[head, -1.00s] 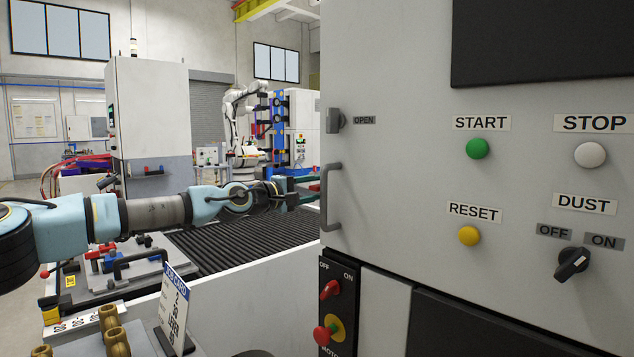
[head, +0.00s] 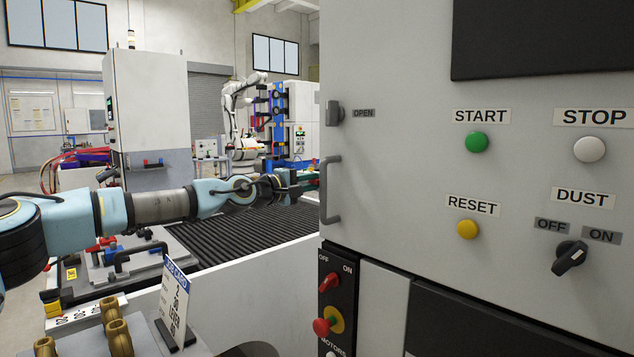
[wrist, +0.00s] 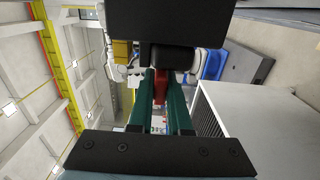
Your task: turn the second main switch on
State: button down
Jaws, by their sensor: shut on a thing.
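My gripper (head: 308,183) reaches right past the edge of the near grey cabinet (head: 400,185), so its fingertips are hidden there in the head view. In the wrist view its two green fingers (wrist: 160,98) are shut on a red handle (wrist: 160,84). The handle is beside a dark round part (wrist: 172,59) under a black block (wrist: 185,20). It looks like a switch handle; its labels and its on or off position cannot be read. Another red switch (head: 329,282), marked OFF and ON, is on the near cabinet's lower black panel, apart from my gripper.
A grey door handle (head: 331,190) stands out from the cabinet close to my gripper. Start (head: 477,141), stop (head: 589,149) and reset (head: 467,229) buttons and a dust knob (head: 569,257) are on its face. A job card (head: 175,305) and brass fittings (head: 119,338) are low at left.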

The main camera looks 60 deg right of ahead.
jog(key=shift+r+p, duration=0.15)
jog(key=shift+p, duration=0.15)
jog(key=shift+r+t+y+p, duration=0.3)
jog(key=shift+r+y+p, duration=0.1)
jog(key=shift+y+p, duration=0.65)
jog(key=y+p, duration=0.1)
jog(key=p, duration=0.2)
jog(key=shift+d+r+t+y, duration=0.1)
jog(key=shift+r+t+y, duration=0.2)
jog(key=shift+y, duration=0.05)
jog(key=shift+d+t+y+p, duration=0.1)
jog(key=shift+t+y+p, duration=0.3)
jog(key=shift+y+p, duration=1)
jog(key=shift+y, duration=0.4)
jog(key=shift+f, duration=0.1)
jog(key=c, duration=0.9)
grip_release()
jog(key=shift+o, duration=0.2)
